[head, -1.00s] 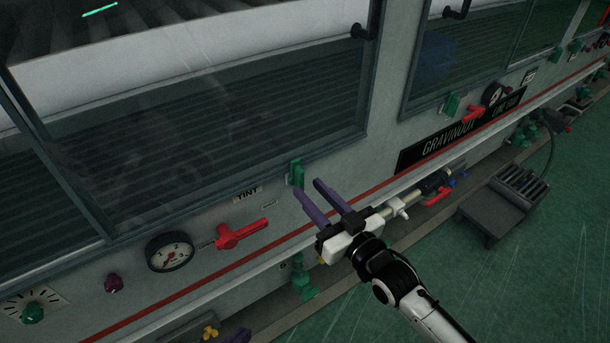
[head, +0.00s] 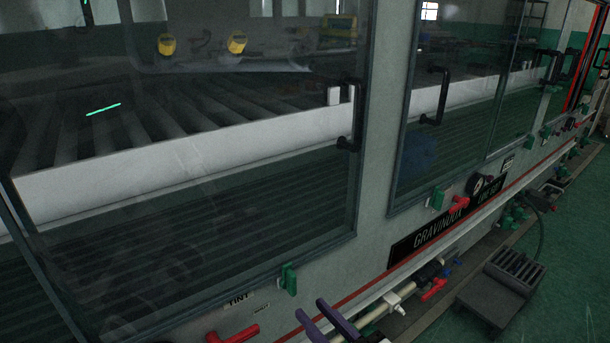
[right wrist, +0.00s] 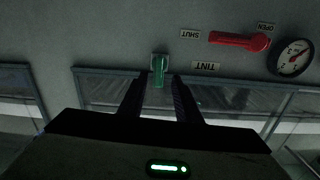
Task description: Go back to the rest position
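My right gripper (head: 326,320) is at the bottom edge of the head view, with its two purple fingers apart and nothing between them. It is in front of the machine's lower front panel, to the right of the red TINT lever (head: 233,334). In the right wrist view the two dark fingers (right wrist: 160,98) are also spread, and a green latch (right wrist: 159,70) shows beyond the gap between them. The red lever (right wrist: 238,40) lies there between the SHUT and OPEN labels. My left gripper is not in either view.
Glass doors with black handles (head: 351,118) run along the machine front. A white pipe (head: 385,308) runs low beside the panel. A black slatted stand (head: 500,290) is on the green floor at right, where the floor (head: 580,240) beyond is open.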

